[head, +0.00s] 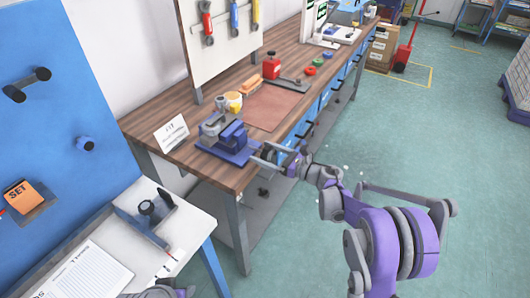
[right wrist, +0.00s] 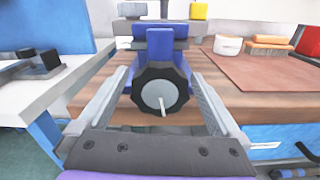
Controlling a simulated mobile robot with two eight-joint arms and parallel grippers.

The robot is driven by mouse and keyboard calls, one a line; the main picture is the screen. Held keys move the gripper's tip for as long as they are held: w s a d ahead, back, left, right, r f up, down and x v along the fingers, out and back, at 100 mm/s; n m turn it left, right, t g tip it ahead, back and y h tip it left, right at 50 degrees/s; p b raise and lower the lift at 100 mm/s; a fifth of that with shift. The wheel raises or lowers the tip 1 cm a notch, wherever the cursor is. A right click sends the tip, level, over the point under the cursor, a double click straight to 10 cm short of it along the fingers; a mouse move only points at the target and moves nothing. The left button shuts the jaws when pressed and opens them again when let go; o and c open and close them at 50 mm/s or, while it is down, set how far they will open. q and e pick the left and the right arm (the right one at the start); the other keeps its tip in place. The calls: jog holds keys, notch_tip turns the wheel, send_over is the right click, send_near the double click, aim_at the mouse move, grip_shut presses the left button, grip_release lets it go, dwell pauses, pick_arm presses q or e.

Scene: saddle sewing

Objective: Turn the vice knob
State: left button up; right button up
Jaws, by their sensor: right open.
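The blue vice (head: 232,137) stands near the front corner of the wooden workbench. In the right wrist view the vice (right wrist: 160,42) is straight ahead. Its round black vice knob (right wrist: 178,75) with a grey centre and a small pale pin faces the camera. My right gripper (head: 264,153) reaches the vice from the right in the head view. In the right wrist view the right gripper (right wrist: 160,82) is open, one finger on each side of the knob. Gaps show between the fingers and the knob.
A white side table (head: 120,235) is at lower left. The green floor at right is largely clear.

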jog(key=c, duration=1.3)
jog(key=shift+o, duration=0.2)
jog(key=m+b, duration=0.1)
jog(key=m, duration=0.2)
jog(key=shift+f+b, duration=0.1)
jog(key=shift+b, duration=0.3)
jog(key=m+b, duration=0.1)
jog(key=m, duration=0.2)
jog(key=shift+m+b, duration=0.3)
jog(key=m+b, duration=0.1)
jog(key=m, duration=0.2)
jog(key=shift+m, duration=0.3)
jog(key=shift+m+b, duration=0.65)
jog(key=shift+m, duration=0.85)
